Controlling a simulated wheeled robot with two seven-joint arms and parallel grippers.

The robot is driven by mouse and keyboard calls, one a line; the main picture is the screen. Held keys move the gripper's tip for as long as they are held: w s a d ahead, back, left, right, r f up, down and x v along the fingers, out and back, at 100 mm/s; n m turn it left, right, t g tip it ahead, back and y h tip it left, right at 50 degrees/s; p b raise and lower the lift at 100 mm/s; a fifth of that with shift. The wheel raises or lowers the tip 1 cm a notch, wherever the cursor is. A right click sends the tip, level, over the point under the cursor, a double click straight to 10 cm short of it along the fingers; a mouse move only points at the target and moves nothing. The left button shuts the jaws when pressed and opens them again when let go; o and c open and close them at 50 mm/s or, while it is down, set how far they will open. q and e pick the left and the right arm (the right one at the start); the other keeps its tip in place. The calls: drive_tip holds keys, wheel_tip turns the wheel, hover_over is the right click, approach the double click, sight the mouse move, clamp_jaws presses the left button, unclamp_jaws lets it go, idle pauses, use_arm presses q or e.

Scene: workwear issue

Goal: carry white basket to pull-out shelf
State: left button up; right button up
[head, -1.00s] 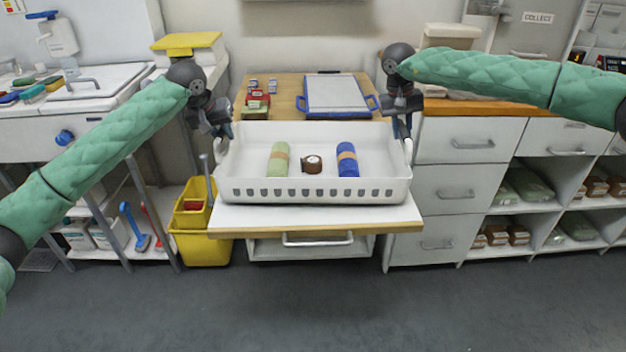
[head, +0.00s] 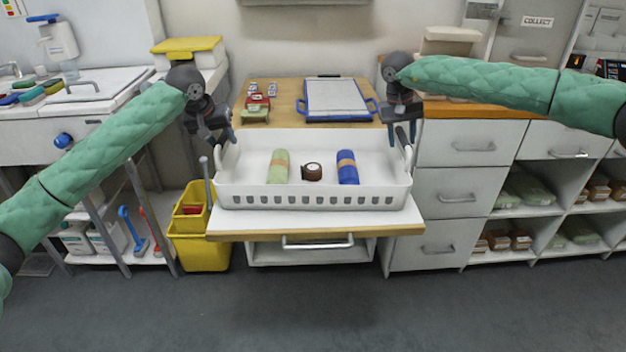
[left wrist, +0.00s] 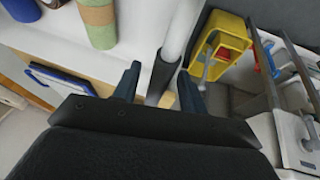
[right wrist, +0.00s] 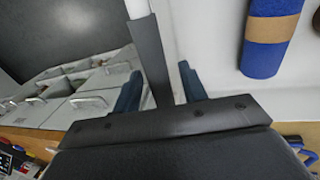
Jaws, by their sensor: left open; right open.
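The white basket (head: 312,198) rests on the pull-out shelf (head: 315,224), which is drawn out at the front of the unit. In the basket lie a green roll (head: 278,167), a small brown roll (head: 312,172) and a blue roll (head: 347,168). My left gripper (head: 222,138) is open at the basket's left end; in the left wrist view the dark handle grip (left wrist: 163,78) stands between its parted fingers. My right gripper (head: 402,128) is open at the right end; in the right wrist view the other handle grip (right wrist: 150,65) stands between its fingers.
Behind the basket, a blue-edged tray (head: 337,98) and small items (head: 257,105) lie on the wooden top. A yellow bucket (head: 197,240) stands left of the shelf. Drawers (head: 458,190) stand close on the right. The floor in front is clear.

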drive_tip(key=shift+r, duration=0.1)
use_arm(q)
drive_tip(key=v, duration=1.1)
use_arm(e)
wheel_tip(320, 180, up, 12)
drive_tip(key=a, duration=0.2)
drive_tip(key=shift+a, duration=0.15)
drive_tip(key=shift+w+f, duration=0.1)
drive_tip(key=shift+f, duration=0.1)
